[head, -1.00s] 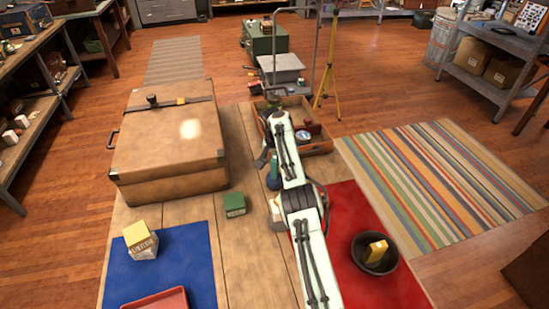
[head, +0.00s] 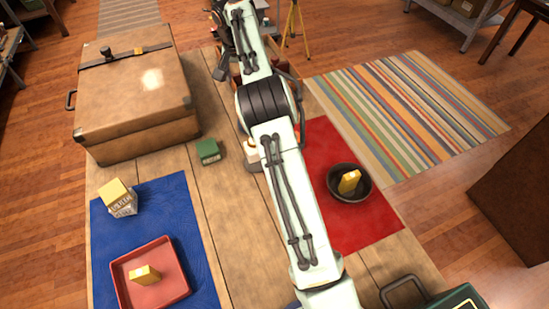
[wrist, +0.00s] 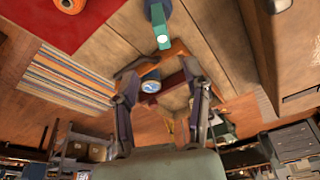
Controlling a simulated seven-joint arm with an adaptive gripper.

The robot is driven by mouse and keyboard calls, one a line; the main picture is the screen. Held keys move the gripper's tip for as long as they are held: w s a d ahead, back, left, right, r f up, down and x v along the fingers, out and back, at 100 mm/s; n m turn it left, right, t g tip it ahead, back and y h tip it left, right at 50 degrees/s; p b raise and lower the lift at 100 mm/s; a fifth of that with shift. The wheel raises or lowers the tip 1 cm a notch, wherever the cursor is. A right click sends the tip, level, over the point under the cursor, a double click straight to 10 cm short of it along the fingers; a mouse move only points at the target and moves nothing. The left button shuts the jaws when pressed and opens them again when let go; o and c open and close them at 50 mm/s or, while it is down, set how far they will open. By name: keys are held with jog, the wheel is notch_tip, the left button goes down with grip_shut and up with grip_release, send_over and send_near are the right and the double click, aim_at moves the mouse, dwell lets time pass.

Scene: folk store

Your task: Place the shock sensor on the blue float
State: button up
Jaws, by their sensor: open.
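My gripper (wrist: 163,90) is open and empty in the wrist view, its two fingers spread on either side of a round blue-and-white object (wrist: 151,80) lying in or over the wooden crate; contact cannot be judged. In the head view my arm hides most of the crate, and the fingertips are not clear. No object is plainly recognisable as the shock sensor or the blue float. A blue mat (head: 185,215) lies at the front left. On it are a yellow-topped, white-sided block (head: 119,197) and a red tray (head: 183,290) holding a yellow block (head: 145,275).
A dark bowl (head: 333,185) with a yellow block (head: 349,181) sits on a red mat (head: 365,235). A brown case (head: 135,100) stands at the back left, near a small green box (head: 208,151). A teal bottle-like object (wrist: 160,25) stands near the gripper.

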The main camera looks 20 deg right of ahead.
jog(key=s+a+r+n+y, duration=0.1)
jog(key=s+r, duration=0.2)
jog(key=s, duration=0.4)
jog(key=s+a+r+g, duration=0.1)
jog(key=s+a+r, duration=0.15)
jog(key=s, duration=0.45)
jog(key=s+r+n+y, duration=0.1)
jog(key=s+r, duration=0.3)
jog(key=s, duration=0.2)
jog(key=s+a+f+n+g, duration=0.1)
jog(key=s+a+f+n, duration=0.1)
jog(key=s, duration=1)
jog(key=s+a+f+n+g, duration=0.1)
jog(key=s+f, duration=0.4)
jog(key=s, duration=0.7)
jog(key=shift+s+a+n, duration=0.25)
jog(key=shift+a+n, duration=0.15)
